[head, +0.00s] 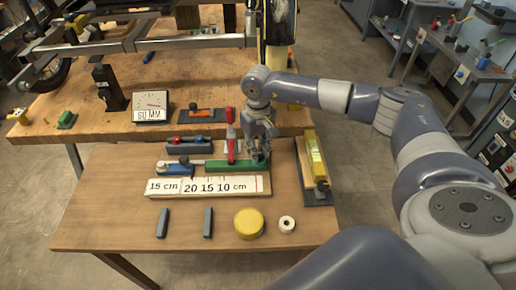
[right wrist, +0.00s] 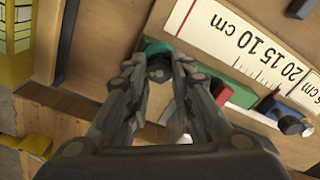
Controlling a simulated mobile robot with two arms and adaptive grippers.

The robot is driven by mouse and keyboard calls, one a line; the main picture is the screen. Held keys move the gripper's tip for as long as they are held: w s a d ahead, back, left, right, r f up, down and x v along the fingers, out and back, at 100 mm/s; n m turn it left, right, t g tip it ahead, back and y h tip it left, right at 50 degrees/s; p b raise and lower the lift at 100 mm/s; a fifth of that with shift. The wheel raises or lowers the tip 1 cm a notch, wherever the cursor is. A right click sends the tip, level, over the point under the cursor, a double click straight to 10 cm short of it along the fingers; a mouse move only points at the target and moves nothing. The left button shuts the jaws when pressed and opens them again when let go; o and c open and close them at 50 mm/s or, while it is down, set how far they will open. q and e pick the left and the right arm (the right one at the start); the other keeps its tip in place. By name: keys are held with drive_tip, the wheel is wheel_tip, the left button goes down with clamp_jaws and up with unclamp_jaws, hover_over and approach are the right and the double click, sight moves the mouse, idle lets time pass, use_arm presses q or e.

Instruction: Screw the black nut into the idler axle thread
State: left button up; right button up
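My right gripper (head: 258,152) points down over the right end of the green block (head: 228,163) on the near table. In the right wrist view, a small round dark piece, apparently the black nut (right wrist: 159,71), sits between the fingertips of my right gripper (right wrist: 159,63). Green from the block (right wrist: 156,46) shows just beyond it. The fingers hide most of the nut's sides, so I cannot tell whether they press on it. I cannot make out the idler axle thread. My left gripper is not in view.
A white ruler board (head: 215,187) lies in front of the green block. A red upright (head: 231,135) stands left of the gripper, a yellow level (head: 315,155) to its right. A yellow disc (head: 249,223), a white ring (head: 287,224) and two grey bars lie near the front.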

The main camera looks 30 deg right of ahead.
drive_tip(key=shift+c, duration=0.5)
drive_tip(key=m, duration=0.6)
drive_tip(key=shift+d+m, duration=0.1)
drive_tip(key=shift+m, duration=0.2)
drive_tip(key=m, duration=0.5)
drive_tip(key=shift+s+m, duration=0.15)
drive_tip(key=shift+m, duration=0.15)
drive_tip(key=o, duration=0.6)
drive_tip(key=n, duration=0.5)
drive_tip(key=shift+n, duration=0.3)
drive_tip(key=n, duration=0.6)
drive_tip(key=shift+n, duration=0.3)
